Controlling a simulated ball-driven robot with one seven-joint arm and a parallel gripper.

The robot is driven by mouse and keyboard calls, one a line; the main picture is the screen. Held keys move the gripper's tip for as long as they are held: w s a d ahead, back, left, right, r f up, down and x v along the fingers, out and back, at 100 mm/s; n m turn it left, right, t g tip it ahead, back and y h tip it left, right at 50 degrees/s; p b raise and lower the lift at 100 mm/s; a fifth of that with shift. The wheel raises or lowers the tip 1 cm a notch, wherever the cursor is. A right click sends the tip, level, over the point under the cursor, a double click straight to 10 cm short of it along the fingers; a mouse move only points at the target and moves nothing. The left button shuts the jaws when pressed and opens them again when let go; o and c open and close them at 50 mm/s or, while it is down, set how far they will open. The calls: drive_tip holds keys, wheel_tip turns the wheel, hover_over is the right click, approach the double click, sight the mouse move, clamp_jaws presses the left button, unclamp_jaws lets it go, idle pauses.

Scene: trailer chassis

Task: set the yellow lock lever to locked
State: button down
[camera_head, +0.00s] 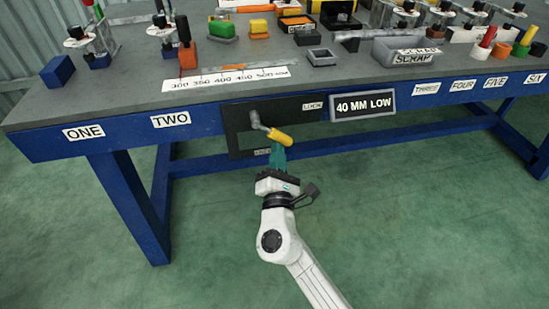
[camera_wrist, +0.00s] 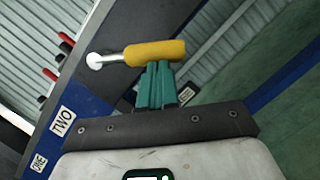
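The lock lever has a metal pivot (camera_head: 255,117) and a yellow handle (camera_head: 280,136) on a dark plate (camera_head: 236,128) at the bench's front. The handle points down and to the right. A "LOCK" label (camera_head: 312,105) is at the plate's upper right; a lower label (camera_head: 262,152) is too small to read surely. My gripper (camera_head: 278,150) is just below the handle. In the wrist view, its green fingers (camera_wrist: 158,68) are together, with their tips at the lower edge of the yellow handle (camera_wrist: 155,52). The fingers are not around the handle; I cannot tell whether they touch it.
A "40 MM LOW" sign (camera_head: 363,104) is right of the plate. The grey bench top (camera_head: 130,92) carries a ruler (camera_head: 228,78), a scrap tray (camera_head: 385,50) and several blocks and fixtures. A blue bench leg (camera_head: 130,205) stands at left. The green floor in front is clear.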

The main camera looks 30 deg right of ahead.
drive_tip(key=d+r+n+y+b, duration=0.1)
drive_tip(key=n, duration=0.2)
drive_tip(key=d+r+n+t+y+b, duration=0.1)
drive_tip(key=r+n, duration=0.1)
drive_tip(key=n, duration=0.1)
drive_tip(key=s+d+r+n+t+y+b, duration=0.1)
drive_tip(key=n+b, duration=0.1)
drive_tip(key=shift+d+r+n, duration=0.3)
drive_tip(key=shift+n, duration=0.1)
drive_tip(key=shift+r, duration=0.1)
idle(0.4)
